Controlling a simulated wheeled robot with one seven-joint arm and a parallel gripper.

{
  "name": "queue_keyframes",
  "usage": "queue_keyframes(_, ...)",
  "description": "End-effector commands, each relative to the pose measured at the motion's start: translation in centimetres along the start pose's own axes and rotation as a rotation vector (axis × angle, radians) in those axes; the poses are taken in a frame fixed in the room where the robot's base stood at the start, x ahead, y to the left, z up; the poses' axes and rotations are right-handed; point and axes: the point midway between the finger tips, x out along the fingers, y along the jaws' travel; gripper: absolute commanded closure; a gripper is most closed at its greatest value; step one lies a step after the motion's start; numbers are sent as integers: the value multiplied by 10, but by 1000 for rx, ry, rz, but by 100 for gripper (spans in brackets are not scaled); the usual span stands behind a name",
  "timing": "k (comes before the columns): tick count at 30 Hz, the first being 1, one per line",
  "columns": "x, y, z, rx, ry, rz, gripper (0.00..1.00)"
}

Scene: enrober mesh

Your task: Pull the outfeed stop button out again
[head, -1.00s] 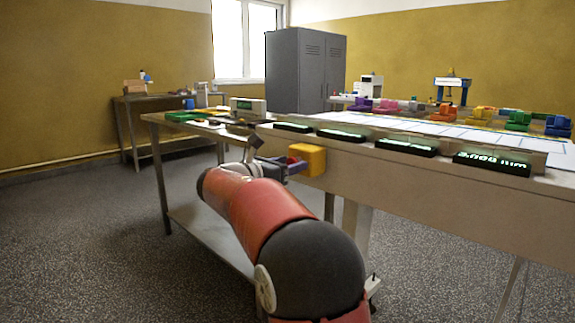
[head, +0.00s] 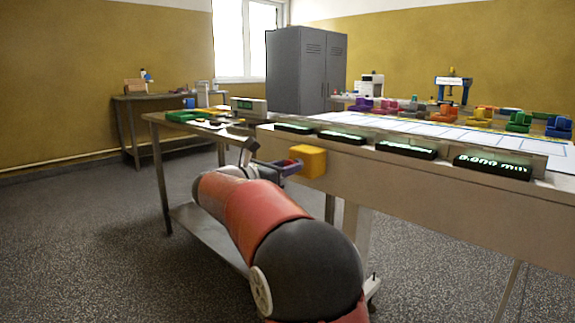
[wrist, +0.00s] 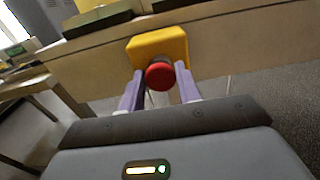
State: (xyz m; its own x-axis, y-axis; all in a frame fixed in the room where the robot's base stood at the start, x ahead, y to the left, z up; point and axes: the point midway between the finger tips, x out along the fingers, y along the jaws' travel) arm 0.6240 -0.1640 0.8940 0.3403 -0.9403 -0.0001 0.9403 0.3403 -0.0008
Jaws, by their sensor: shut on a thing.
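The outfeed stop button (wrist: 160,75) is a red round knob on a yellow box (wrist: 158,45) fixed to the side of the long beige table. The yellow box (head: 310,161) also shows in the head view, just right of my gripper (head: 289,167). In the wrist view my gripper (wrist: 159,85) has its two purple fingers on either side of the red knob and is shut on it. The finger contacts and the knob's stem are partly hidden, so I cannot tell how far out the knob stands.
The beige table (head: 420,190) carries several black displays with green digits along its near edge. A steel side table (head: 158,170) with a lower shelf stands at left, close to my arm. A grey cabinet (head: 305,72) stands behind. The floor at left is open.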

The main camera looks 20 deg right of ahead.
Motion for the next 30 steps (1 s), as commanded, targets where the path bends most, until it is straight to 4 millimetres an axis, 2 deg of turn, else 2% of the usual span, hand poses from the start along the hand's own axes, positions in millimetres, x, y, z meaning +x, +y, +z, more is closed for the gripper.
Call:
queue_keyframes(4, -2, 0, -1, 0, 2, 0, 100)
queue_keyframes(5, -2, 0, -1, 0, 3, 0, 63)
queue_keyframes(9, -2, 0, -1, 0, 2, 1, 46)
queue_keyframes(19, -6, 1, -1, 0, 2, 3, 46)
queue_keyframes(30, -64, 1, -1, 1, 2, 5, 46)
